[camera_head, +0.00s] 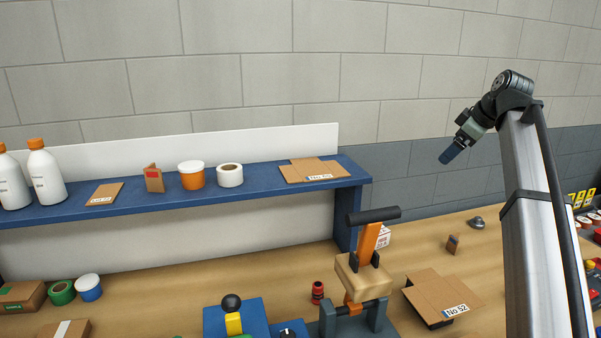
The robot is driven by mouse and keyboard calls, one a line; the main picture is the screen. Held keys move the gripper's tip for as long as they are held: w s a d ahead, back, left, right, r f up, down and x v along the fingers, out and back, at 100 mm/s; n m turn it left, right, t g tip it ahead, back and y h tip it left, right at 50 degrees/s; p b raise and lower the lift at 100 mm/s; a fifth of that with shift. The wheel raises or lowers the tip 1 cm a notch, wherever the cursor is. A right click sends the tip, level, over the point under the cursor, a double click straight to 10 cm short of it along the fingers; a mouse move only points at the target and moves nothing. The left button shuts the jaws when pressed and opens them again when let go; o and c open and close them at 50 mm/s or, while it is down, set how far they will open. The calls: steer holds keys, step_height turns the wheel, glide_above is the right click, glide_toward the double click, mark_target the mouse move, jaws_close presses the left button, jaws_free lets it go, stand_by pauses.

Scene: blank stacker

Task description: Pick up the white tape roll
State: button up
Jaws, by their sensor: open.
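The white tape roll (230,175) sits on the blue shelf (262,184), with its brown core facing up. It stands just right of an orange tub with a white lid (191,175). My gripper (447,156) is raised at the right, in front of the grey wall, well apart from the roll and to its right.
The shelf also holds white bottles (46,174), a small cardboard piece (154,179) and flat cardboard (300,170). Below on the wooden bench (200,270) stand a clamp-like device (363,275), a yellow-and-black lever (233,318), a green tape roll (61,292) and more cardboard (430,290).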

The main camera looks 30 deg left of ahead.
steer(key=s+a+r+n+g, duration=0.15)
steer(key=s+a, duration=0.45)
steer(key=a, duration=0.6)
steer(key=s+a+r+n+g, duration=0.15)
steer(key=s+a, duration=0.35)
steer(key=a, duration=0.7)
steer(key=n+g, duration=0.1)
steer(key=g, duration=0.1)
glide_toward(229, 169)
steer(key=f, duration=0.1)
steer(key=s+f, duration=0.1)
steer(key=f, duration=0.1)
steer(key=shift+a+f+h, duration=0.1)
steer(key=shift+a+h, duration=0.1)
steer(key=shift+h, duration=0.1)
steer(key=shift+s+x, duration=0.15)
steer(key=shift+x, duration=1.25)
steer(key=shift+s+x, duration=0.15)
steer(key=shift+x, duration=1.3)
steer(key=shift+a, duration=0.15)
steer(key=shift+c, duration=0.5)
steer(key=c, duration=1)
steer(key=shift+r, duration=0.2)
